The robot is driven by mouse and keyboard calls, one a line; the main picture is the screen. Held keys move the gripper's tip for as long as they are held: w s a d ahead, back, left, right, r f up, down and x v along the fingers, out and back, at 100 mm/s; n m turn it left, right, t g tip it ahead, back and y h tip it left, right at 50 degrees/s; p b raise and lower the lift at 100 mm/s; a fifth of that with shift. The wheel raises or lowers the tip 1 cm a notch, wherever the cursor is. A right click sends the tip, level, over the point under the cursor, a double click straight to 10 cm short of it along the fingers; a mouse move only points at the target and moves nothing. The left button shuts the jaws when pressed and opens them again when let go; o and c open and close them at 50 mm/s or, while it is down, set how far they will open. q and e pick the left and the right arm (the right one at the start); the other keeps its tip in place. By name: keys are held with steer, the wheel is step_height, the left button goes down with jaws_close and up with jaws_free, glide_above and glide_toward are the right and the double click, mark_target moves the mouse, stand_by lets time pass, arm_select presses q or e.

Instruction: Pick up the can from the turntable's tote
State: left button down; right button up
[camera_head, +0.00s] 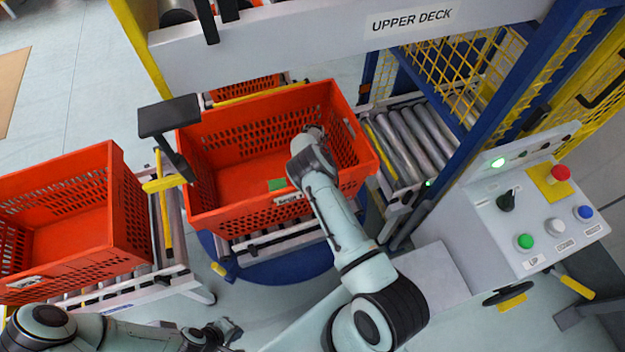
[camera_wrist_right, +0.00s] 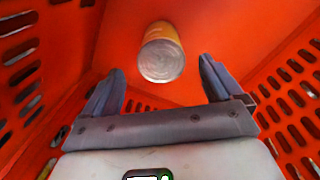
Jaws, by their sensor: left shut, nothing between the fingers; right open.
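The turntable's orange tote (camera_head: 225,200) stands in the middle of the head view on a roller section above the blue turntable (camera_head: 285,267). My right arm reaches over its near wall, and the right gripper's fingers are hidden inside the tote in that view. In the right wrist view the can (camera_wrist_right: 162,55), yellow-orange with a silver end facing the camera, is inside the tote. My right gripper (camera_wrist_right: 161,76) is open, with the can appearing between and beyond its fingertips, not gripped. In the head view the can is hidden. My left gripper (camera_head: 222,332) is shut and empty at the bottom, outside the totes.
Another orange tote (camera_head: 125,215) stands on the conveyor at the left. A roller conveyor (camera_head: 405,140) runs off to the right behind a blue post. A control panel (camera_head: 535,215) with buttons stands at the right. A dark plate on an arm (camera_head: 170,117) stands by the tote's left corner.

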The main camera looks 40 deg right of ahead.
step_height(320, 180, down, 2)
steer(key=shift+w+f, duration=0.1)
step_height(320, 180, down, 4)
steer(key=shift+w+r+p, duration=0.1)
steer(key=shift+p, duration=0.7)
steer(key=shift+f, duration=0.5)
arm_select(q)
steer(key=w+r, duration=0.2)
steer(key=w, duration=0.1)
steer(key=shift+r, duration=0.2)
arm_select(e)
steer(key=shift+s, duration=0.2)
steer(key=c, duration=0.4)
steer(key=shift+w, duration=0.1)
steer(key=c, duration=1)
